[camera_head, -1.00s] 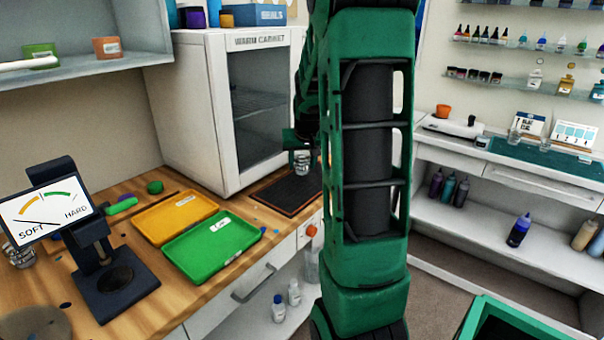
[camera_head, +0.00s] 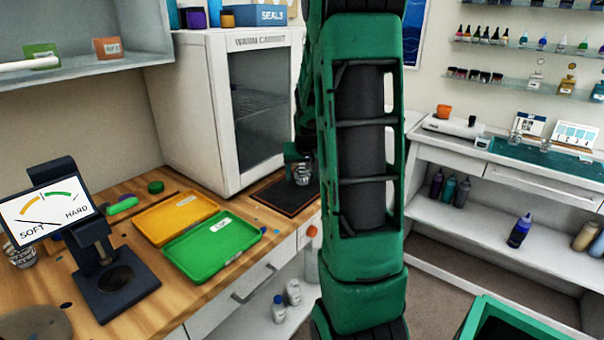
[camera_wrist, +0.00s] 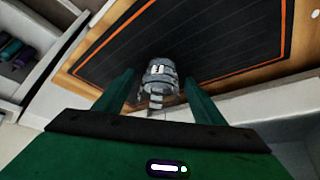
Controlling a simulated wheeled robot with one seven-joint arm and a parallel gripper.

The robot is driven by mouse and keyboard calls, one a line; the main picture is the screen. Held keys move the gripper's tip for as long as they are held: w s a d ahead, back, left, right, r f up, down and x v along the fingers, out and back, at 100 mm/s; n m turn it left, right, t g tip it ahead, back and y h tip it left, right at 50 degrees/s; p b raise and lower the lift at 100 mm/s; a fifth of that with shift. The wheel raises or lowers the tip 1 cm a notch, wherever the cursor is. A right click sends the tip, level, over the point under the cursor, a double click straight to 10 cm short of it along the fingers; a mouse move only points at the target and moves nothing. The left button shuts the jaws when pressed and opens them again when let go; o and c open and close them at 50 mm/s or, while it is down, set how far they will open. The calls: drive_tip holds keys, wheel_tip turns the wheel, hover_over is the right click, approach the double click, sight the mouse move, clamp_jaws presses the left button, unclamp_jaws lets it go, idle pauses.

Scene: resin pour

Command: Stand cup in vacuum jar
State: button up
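A small clear grey cup with dark markings (camera_head: 302,174) hangs below my gripper (camera_head: 298,153), over the black mat (camera_head: 270,195) at the bench's right end. Whether the cup touches the mat I cannot tell. The mat with its orange border (camera_wrist: 220,45) fills the background there. My arm hides part of the mat's right side in the head view. I cannot make out a vacuum jar in either view.
The warm cabinet (camera_head: 205,110) stands just behind the mat. Yellow (camera_head: 175,218) and green (camera_head: 212,246) trays lie left of the mat. A soft/hard gauge (camera_head: 100,255) stands front left. A shelf counter (camera_head: 500,160) stands across the aisle at right.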

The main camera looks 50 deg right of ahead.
drive_tip(key=v, duration=1.2)
drive_tip(key=s+a+f+n+g+y, duration=0.1)
drive_tip(key=s+a+f+g+y, duration=0.1)
drive_tip(key=s+a, duration=0.8)
drive_tip(key=s+a+f+g+y, duration=0.2)
drive_tip(key=s+a+f, duration=0.1)
drive_tip(key=s+a, duration=0.7)
drive_tip(key=s, duration=0.3)
drive_tip(key=shift+a+n+g, duration=0.25)
drive_tip(key=shift+n+g, duration=0.15)
drive_tip(key=shift+f, duration=0.1)
